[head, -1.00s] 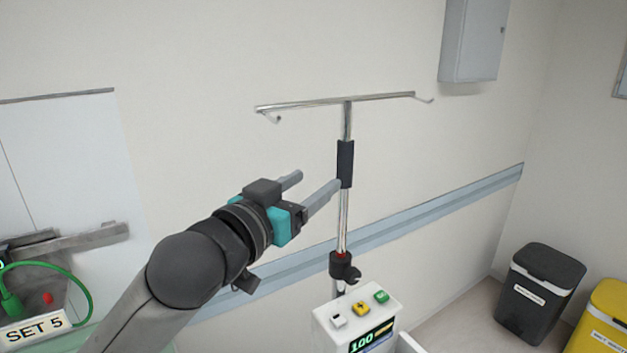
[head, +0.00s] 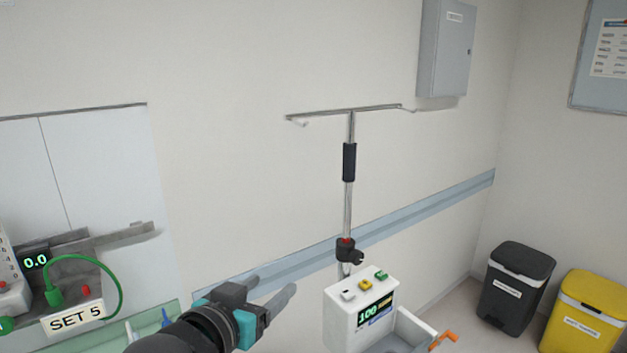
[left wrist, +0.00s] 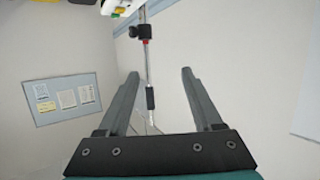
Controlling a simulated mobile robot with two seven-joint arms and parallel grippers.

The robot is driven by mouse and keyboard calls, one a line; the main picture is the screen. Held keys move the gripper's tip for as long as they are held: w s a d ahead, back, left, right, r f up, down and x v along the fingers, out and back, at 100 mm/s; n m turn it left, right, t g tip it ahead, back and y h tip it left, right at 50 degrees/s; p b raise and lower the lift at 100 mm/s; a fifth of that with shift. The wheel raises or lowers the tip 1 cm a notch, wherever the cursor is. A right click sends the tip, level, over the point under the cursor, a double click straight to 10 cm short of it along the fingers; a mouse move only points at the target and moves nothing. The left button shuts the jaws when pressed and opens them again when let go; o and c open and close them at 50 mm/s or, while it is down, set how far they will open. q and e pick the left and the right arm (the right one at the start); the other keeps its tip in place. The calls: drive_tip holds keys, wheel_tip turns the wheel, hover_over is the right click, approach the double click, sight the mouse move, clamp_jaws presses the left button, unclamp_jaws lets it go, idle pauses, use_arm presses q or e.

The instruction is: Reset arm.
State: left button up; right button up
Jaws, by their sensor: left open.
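My left gripper (head: 270,296) is low in the head view, left of the IV pole (head: 347,200) and clear of it. Its two grey fingers are spread with nothing between them. In the left wrist view the open fingers (left wrist: 157,88) frame the upside-down pole (left wrist: 149,68), which stands beyond them. The pole has a black grip, a black clamp with a red part, and a hooked crossbar (head: 350,109) on top. My right gripper is in neither view.
A white pump box (head: 345,312) reading 100 is on the pole, beside a grey tray with an orange handle (head: 443,340). A device labelled SET 5 (head: 76,320) is at left. Black (head: 515,290) and yellow (head: 585,315) bins stand at right. A grey cabinet (head: 445,50) hangs on the wall.

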use_arm(q)
drive_tip(key=s+a+f+n+g+y, duration=0.15)
drive_tip(key=s+a+f+g, duration=0.35)
drive_tip(key=s+f, duration=0.75)
drive_tip(key=s+a+f+g+y, duration=0.3)
drive_tip(key=s+a+f+g, duration=0.15)
drive_tip(key=s+f, duration=0.75)
wheel_tip(320, 180, down, 28)
drive_tip(key=s+g+b, duration=0.2)
drive_tip(key=s+b, duration=0.1)
drive_tip(key=b, duration=0.5)
drive_tip(key=s+a+f+b, duration=0.1)
drive_tip(key=s+f+b, duration=0.2)
drive_tip(key=s+f, duration=0.4)
drive_tip(key=s+a+f+g+b, duration=0.1)
drive_tip(key=s+f+b, duration=0.3)
drive_tip(key=s+f, duration=0.4)
wheel_tip(320, 180, down, 7)
drive_tip(key=shift+s+a+r, duration=0.1)
drive_tip(key=shift+s+a, duration=0.1)
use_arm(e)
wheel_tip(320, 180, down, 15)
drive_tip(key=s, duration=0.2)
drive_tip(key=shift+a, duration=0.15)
use_arm(q)
drive_tip(key=shift+y, duration=0.25)
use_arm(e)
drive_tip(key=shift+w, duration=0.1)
